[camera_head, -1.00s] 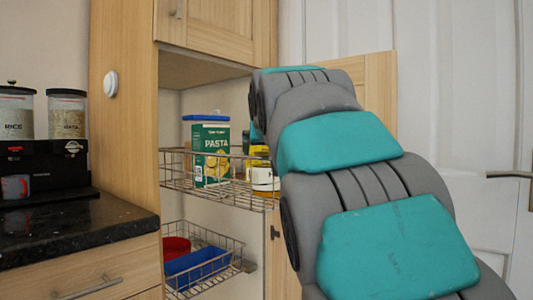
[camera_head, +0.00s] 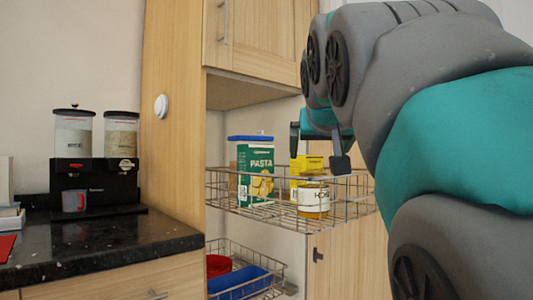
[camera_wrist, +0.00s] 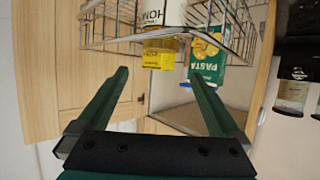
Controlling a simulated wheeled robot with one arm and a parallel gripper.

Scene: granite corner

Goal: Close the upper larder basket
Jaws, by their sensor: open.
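The upper larder basket (camera_head: 245,208) is a wire basket that sticks out of the tall wooden cabinet. It holds a green pasta box (camera_head: 257,176), a yellow box (camera_head: 299,178) and a jar with a white label (camera_head: 314,198). My gripper (camera_head: 318,150) is open and empty near the basket's right part, around rim height or a little above. In the wrist view my gripper (camera_wrist: 158,73) has its two fingers spread, with the basket wires (camera_wrist: 110,42) ahead of them. I see no contact, but the exact gap is unclear.
A lower wire basket (camera_head: 245,290) with a blue tray (camera_head: 240,281) and a red container (camera_head: 218,265) is also out. A cabinet door (camera_head: 350,262) is open on the right. A dark counter (camera_head: 100,240) with jar dispensers (camera_head: 98,165) lies left.

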